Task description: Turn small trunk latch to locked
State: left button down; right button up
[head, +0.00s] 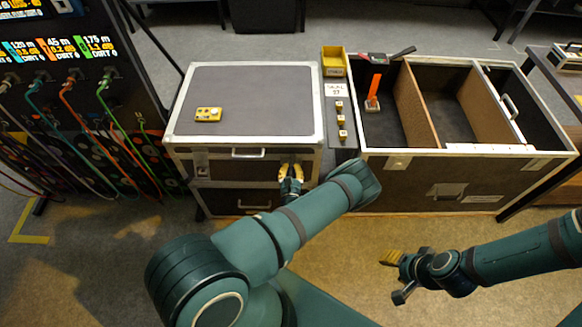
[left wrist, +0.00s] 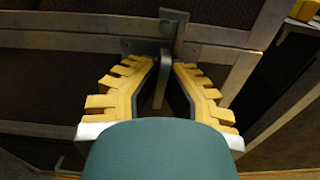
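The small trunk (head: 250,100) has a grey top and pale metal edges. In the left wrist view its latch (left wrist: 164,72) is a grey lever below a metal plate at the frame seam, pointing roughly down. My left gripper (head: 290,172) is at the right part of the trunk's front and hides the latch in the head view. In the left wrist view the yellow, ridged fingers of my left gripper (left wrist: 163,72) stand either side of the lever, with a visible gap. My right gripper (head: 398,266) is low over the floor, away from the trunk; its opening is unclear.
A yellow device (head: 208,114) lies on the trunk. A narrow strip with a yellow bin (head: 334,62) separates it from a large open case (head: 470,180), which holds an orange-handled tool (head: 374,92). A cable rack (head: 80,90) stands left. The floor in front is clear.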

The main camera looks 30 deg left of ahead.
pick_arm(q)
jog(key=shift+n, duration=0.5)
jog(key=shift+r, duration=0.1)
jog(key=c, duration=1.1)
grip_release()
jog(key=v, duration=1.2)
